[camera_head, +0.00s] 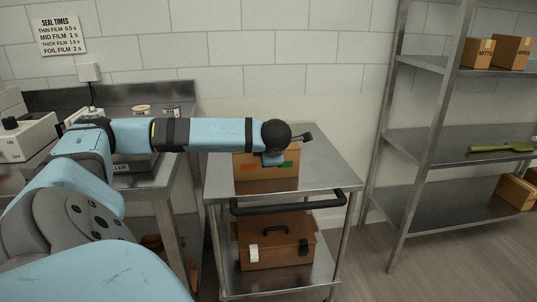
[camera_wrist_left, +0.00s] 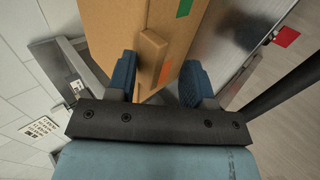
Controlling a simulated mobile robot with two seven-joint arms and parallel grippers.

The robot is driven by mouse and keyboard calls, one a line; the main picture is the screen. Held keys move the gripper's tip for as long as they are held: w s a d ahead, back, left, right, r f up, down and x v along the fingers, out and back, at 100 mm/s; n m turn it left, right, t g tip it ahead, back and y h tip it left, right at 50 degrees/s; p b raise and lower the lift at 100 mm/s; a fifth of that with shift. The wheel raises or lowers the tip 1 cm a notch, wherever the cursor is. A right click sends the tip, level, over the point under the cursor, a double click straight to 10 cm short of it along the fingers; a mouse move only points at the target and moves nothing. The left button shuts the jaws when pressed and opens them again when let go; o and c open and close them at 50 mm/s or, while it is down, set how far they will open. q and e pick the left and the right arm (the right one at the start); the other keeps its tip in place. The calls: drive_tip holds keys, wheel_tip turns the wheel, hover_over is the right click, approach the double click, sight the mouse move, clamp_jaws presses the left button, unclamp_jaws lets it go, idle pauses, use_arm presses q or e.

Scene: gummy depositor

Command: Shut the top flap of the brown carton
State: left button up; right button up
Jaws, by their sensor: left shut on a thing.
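The brown carton (camera_head: 252,181), with green and orange marks on its side, stands on the steel cart's top. It fills the upper middle of the left wrist view (camera_wrist_left: 112,25), where a small brown block (camera_wrist_left: 151,58) sticks out from its face. My left gripper (camera_head: 273,158) is at the carton's upper part. The wrist hides the carton's top in the head view, so I cannot tell how the top flap stands. My right gripper is not in view.
The steel cart (camera_head: 338,178) has a black push handle (camera_head: 300,203) in front. A brown toolbox (camera_head: 285,252) sits on its lower shelf. A steel rack (camera_head: 425,140) with small boxes stands right. A counter with a sealer (camera_head: 30,135) is left.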

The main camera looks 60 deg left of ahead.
use_arm(q)
drive_tip(key=shift+s+f, duration=0.1)
drive_tip(key=shift+f, duration=0.3)
drive_tip(key=p+v, duration=0.3)
drive_tip(key=v, duration=1.1)
drive_tip(key=shift+w+r, duration=0.2)
drive_tip(key=shift+r, duration=0.2)
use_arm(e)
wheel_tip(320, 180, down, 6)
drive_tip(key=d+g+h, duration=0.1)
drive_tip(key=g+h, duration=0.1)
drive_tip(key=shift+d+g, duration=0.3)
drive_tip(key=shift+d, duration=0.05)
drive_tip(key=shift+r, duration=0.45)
